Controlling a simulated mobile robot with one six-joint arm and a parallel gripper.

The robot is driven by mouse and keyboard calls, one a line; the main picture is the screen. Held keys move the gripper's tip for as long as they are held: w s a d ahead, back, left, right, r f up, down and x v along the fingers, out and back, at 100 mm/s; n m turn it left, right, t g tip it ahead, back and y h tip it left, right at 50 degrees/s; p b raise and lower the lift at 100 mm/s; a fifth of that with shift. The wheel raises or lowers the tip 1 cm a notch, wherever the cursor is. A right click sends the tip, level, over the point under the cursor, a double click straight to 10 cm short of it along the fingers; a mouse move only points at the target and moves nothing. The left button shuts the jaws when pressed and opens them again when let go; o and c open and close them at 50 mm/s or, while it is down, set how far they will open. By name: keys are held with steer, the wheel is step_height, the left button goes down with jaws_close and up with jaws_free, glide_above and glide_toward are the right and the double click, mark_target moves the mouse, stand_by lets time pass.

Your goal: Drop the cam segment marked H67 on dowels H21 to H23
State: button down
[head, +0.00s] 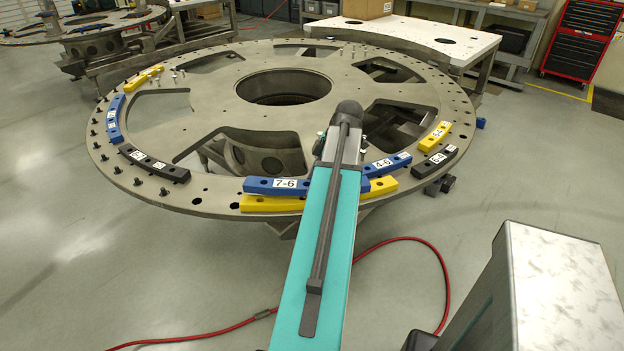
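The large round turret plate (225,110) carries several cam segments along its rim. No label reads clearly as H67. At the near edge are a blue segment (262,185) labelled 7-6, a blue segment (400,160) that seems to read 4-6, and yellow segments (270,204) beside them. A yellow segment (436,132) and a black segment (426,168) lie at the right. A black segment (160,166), a blue segment (114,120) and a yellow segment (142,78) lie at the left. Dark dowels (96,145) stand along the left rim; their numbers cannot be read. My gripper is not visible; my teal arm hides part of the near rim.
A white table (400,35) with a cardboard box (367,8) stands behind the plate. A red tool cabinet (582,38) is at the back right. A red hose (425,243) lies on the floor. A metal box-like block (560,285) fills the lower right. The floor at left is clear.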

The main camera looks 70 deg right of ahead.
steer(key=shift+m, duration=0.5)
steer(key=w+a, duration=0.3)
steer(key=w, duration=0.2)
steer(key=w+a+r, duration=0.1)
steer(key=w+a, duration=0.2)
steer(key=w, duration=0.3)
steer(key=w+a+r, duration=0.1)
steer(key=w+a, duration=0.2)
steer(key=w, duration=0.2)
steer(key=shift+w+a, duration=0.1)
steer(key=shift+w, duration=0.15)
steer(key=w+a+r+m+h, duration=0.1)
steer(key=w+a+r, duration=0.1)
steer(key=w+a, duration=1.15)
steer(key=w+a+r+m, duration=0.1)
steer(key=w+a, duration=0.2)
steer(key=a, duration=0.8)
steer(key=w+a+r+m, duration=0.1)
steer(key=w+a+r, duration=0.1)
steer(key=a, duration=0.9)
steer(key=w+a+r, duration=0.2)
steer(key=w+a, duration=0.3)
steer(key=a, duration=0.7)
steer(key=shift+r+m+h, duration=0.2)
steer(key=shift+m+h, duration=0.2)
